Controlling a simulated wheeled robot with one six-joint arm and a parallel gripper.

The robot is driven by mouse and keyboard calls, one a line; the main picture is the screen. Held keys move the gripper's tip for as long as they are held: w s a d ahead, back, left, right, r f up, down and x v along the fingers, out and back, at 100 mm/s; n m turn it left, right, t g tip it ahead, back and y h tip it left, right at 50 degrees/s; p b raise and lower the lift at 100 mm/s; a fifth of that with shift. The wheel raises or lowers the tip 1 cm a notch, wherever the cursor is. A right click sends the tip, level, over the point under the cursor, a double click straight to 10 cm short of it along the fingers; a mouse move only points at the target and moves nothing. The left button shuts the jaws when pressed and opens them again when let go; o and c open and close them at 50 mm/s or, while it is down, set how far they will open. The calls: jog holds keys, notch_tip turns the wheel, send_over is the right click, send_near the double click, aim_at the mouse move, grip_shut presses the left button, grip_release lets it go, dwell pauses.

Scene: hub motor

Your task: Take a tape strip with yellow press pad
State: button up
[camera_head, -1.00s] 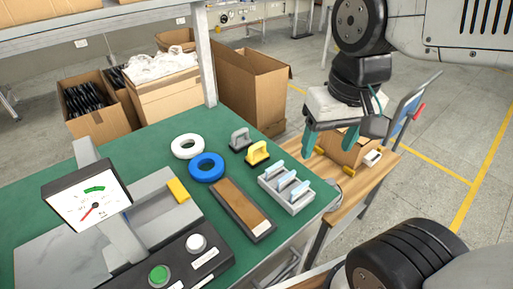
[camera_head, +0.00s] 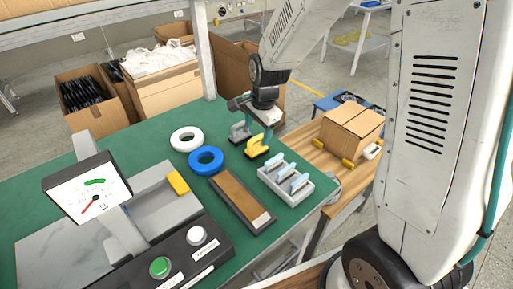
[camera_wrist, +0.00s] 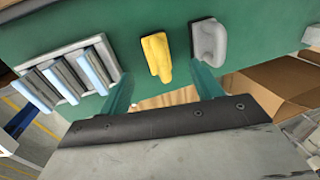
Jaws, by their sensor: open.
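The yellow press pad (camera_head: 257,148) stands on the green table near its far edge. In the wrist view the yellow pad (camera_wrist: 157,57) lies ahead of and between my open fingers, apart from them. My gripper (camera_head: 258,122) is above and just behind the pads; its teal fingers also show in the wrist view (camera_wrist: 163,88), spread and empty. A grey press pad (camera_head: 240,132) stands to the left of the yellow one. A white roll (camera_head: 187,139) and a blue roll (camera_head: 206,161) lie left of the pads. I cannot tell which thing holds the tape strip.
A grey rack (camera_head: 298,196) with light-blue pieces stands right of the pads. A gauge (camera_head: 88,190) and button box stand at left. A cardboard box (camera_head: 352,132) sits on a wooden cart at right.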

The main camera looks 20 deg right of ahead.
aim_at(255, 149)
jog(key=f, duration=0.5)
jog(key=w+f, duration=0.1)
jog(key=f, duration=0.1)
jog(key=shift+f, duration=0.25)
jog(key=shift+a, duration=0.1)
jog(key=c, duration=1)
jog(key=shift+c, duration=0.2)
notch_tip(255, 149, up, 10)
jog(key=shift+r, duration=0.1)
jog(key=o, duration=0.5)
jog(key=shift+s, duration=0.1)
jog(key=c, duration=0.4)
